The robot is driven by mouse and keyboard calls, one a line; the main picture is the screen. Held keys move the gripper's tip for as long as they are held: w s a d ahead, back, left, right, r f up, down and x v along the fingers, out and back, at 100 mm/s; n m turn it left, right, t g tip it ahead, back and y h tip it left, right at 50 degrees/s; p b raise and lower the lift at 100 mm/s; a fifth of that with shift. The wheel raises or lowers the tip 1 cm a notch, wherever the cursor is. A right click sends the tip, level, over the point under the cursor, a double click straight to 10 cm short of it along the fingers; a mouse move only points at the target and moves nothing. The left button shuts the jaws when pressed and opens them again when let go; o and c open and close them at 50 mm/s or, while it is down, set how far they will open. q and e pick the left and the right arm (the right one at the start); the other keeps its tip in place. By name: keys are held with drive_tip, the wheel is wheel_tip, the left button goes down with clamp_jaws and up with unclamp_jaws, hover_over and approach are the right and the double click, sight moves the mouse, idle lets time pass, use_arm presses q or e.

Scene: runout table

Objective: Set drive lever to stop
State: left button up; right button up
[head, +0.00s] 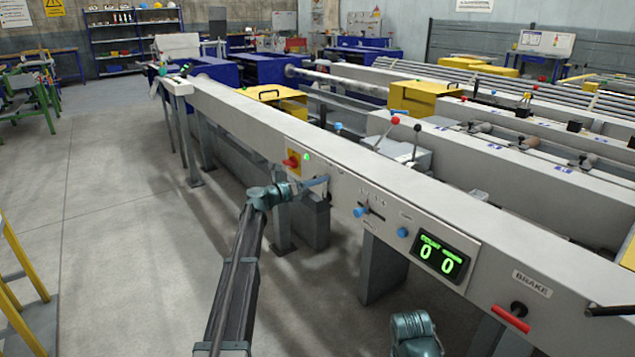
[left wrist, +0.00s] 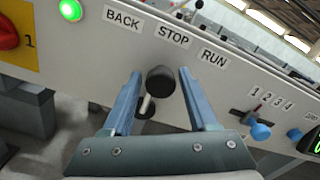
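The drive lever has a black round knob (left wrist: 160,80) on a short pale shaft, on a sloping grey panel under the labels BACK, STOP (left wrist: 172,34) and RUN. From its pivot the lever appears to point roughly towards STOP; the viewing angle leaves this a little uncertain. My left gripper (left wrist: 160,73) is open, with one blue finger on each side of the knob and small gaps visible. In the head view my left gripper (head: 322,182) reaches the panel and hides the lever. My right gripper's fingers do not show; only a teal part of my body shows at the bottom.
A red rotary switch (head: 291,161) and a green lamp (head: 306,156) sit left of the lever. A blue-knobbed selector (head: 360,212), a blue knob (head: 402,232), a green digital display (head: 440,257) and a red brake handle (head: 510,318) lie to the right.

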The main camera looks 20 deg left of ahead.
use_arm(q)
drive_tip(key=shift+o, duration=0.4)
drive_tip(key=v, duration=1.3)
drive_tip(key=shift+s+a, duration=0.25)
drive_tip(key=shift+s, duration=0.05)
